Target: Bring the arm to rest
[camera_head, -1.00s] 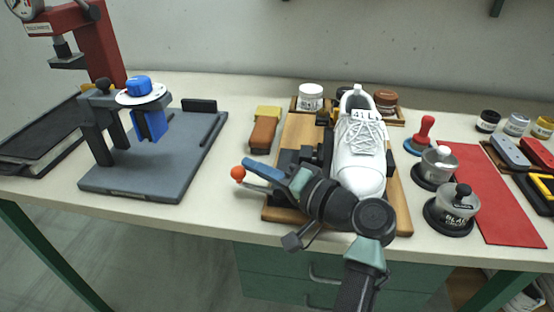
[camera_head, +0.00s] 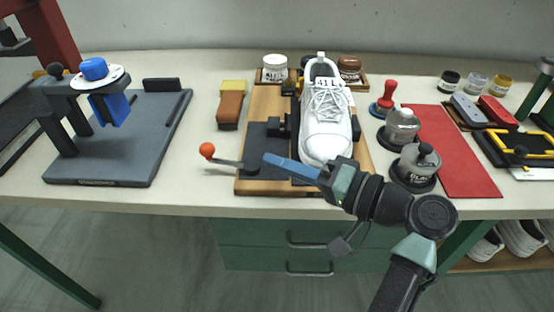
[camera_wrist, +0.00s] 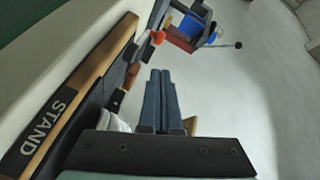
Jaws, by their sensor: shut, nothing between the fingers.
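The fingers also show in the wrist view (camera_wrist: 161,98), side by side. My arm reaches in from the lower right. A white shoe (camera_head: 327,118) tagged "41 L" sits on the wooden stand (camera_head: 262,102), behind my gripper. The stand's lever with an orange knob (camera_head: 207,150) sticks out to the left of my fingertips, apart from them. In the wrist view the stand's front edge reads "STAND" (camera_wrist: 48,128).
A grey press plate (camera_head: 120,140) with a blue-topped fixture stands at the left. A brush (camera_head: 231,105) lies between it and the stand. Bottles (camera_head: 416,165), a red mat (camera_head: 455,150) and a yellow-handled tray (camera_head: 520,150) are at the right. Open floor lies in front.

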